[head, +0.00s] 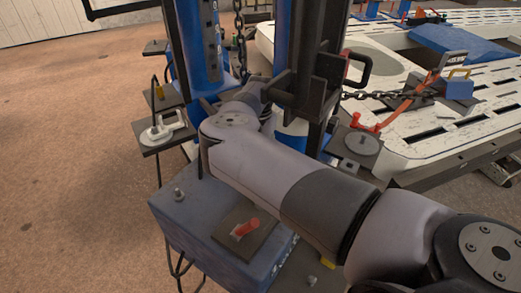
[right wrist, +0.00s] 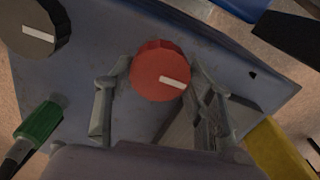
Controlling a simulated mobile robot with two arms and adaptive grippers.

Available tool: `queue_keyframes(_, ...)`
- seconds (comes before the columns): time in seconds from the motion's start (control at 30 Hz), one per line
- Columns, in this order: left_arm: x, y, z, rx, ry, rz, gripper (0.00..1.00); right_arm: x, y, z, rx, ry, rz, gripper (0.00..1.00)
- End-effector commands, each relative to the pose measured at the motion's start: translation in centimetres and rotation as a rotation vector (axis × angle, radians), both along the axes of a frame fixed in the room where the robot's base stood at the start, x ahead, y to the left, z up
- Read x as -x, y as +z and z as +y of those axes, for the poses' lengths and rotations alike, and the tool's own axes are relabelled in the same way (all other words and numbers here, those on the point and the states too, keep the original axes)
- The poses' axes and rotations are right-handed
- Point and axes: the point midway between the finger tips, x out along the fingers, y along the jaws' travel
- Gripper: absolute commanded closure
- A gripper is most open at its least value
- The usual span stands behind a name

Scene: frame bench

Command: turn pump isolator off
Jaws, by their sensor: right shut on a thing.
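A round red knob (right wrist: 153,68) with a white pointer mark is on a blue-grey panel (right wrist: 75,85) in the right wrist view. The mark points right and slightly down. My right gripper (right wrist: 158,82) has a finger on each side of the knob and is shut on it. No readable label shows whether this knob is the pump isolator. In the head view my right arm reaches from the lower right to the blue column, and its gripper is hidden there. My left gripper is not in view.
A dark knob (right wrist: 36,42) and a green connector (right wrist: 40,122) are left of the red knob. A chain (head: 385,96) and a white slotted bench (head: 440,125) are at right. Open floor (head: 75,150) is at left.

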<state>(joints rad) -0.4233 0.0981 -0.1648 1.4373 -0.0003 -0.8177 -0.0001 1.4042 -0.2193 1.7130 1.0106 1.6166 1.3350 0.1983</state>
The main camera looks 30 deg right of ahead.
Motion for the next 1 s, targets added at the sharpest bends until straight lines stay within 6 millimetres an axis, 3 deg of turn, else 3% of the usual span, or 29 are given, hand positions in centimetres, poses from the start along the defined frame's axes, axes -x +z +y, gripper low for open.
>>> queue_keyframes(0.1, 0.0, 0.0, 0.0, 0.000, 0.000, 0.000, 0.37, -0.1, 0.1, -0.1, 0.003, 0.003, -0.003, 0.79)
queue_keyframes(0.13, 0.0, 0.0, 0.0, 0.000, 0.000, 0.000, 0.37, -0.1, 0.1, -0.1, 0.003, 0.003, -0.003, 0.49)
queue_keyframes(0.4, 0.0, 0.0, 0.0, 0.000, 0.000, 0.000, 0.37, -0.1, 0.1, 0.0, 0.002, 0.002, -0.001, 0.31)
queue_keyframes(0.77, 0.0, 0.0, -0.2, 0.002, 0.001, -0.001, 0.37, -0.1, 0.4, 0.0, 0.002, 0.001, -0.001, 0.31)
queue_keyframes(1.0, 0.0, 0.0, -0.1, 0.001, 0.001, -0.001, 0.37, -0.1, 4.3, 0.0, 0.002, 0.001, -0.004, 0.31)
